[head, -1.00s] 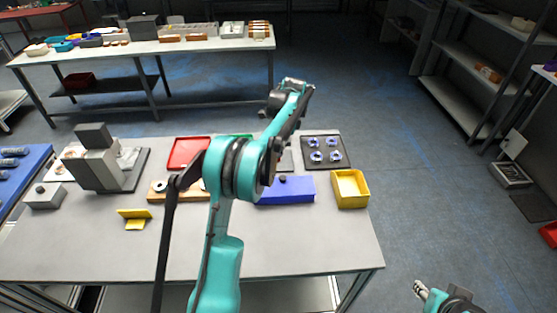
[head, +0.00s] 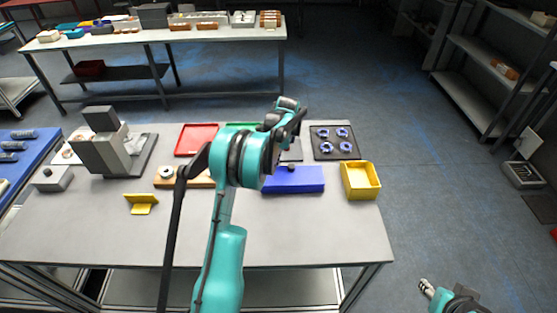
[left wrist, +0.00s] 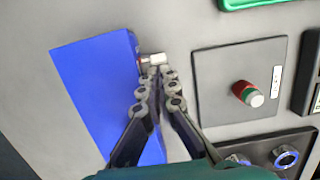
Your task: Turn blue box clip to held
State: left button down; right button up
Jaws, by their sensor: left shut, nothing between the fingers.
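The blue box (head: 300,182) lies on the table right of my left arm, with a small dark knob-like part (head: 291,167) at its back edge. The left wrist view shows the blue box (left wrist: 85,90) on the left. My left gripper (left wrist: 158,78) is shut and empty, its tips close to a small pale-ended clip piece (left wrist: 152,60) at the box edge. I cannot tell whether they touch or which way the clip is turned. My left arm hides part of the area in the head view. My right gripper (head: 426,288) is low right, far from the box.
A yellow bin (head: 361,181) stands right of the box. A dark board with blue rings (head: 335,143) lies behind it. A grey plate with a red-green knob (left wrist: 245,93) is near my left gripper. A red tray (head: 196,139) is farther left.

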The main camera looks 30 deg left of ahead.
pick_arm(q)
jog(key=shift+a, duration=0.1)
jog(key=shift+s+a+f+t+h, duration=0.15)
jog(key=shift+s+a+t+h, duration=0.25)
jog(key=shift+h, duration=0.2)
jog(key=shift+s+a+f+t+h+b, duration=0.1)
jog(key=shift+a+t+h+b, duration=0.2)
jog(key=shift+h, duration=0.25)
jog(key=shift+s+a+f+t+h+b, duration=0.15)
jog(key=shift+t+h, duration=0.15)
jog(key=shift+h, duration=0.25)
jog(key=h, duration=0.1)
jog(key=t+h+b, duration=0.2)
jog(key=shift+s+a+f, duration=0.1)
jog(key=shift+s+a, duration=0.2)
jog(key=shift+a, duration=0.1)
jog(key=shift+s, duration=0.1)
jog(key=shift+s+a+f, duration=0.15)
jog(key=shift+a+f, duration=0.05)
jog(key=shift+a, duration=0.15)
jog(key=shift+f+b, duration=0.1)
jog(key=shift+b, duration=0.2)
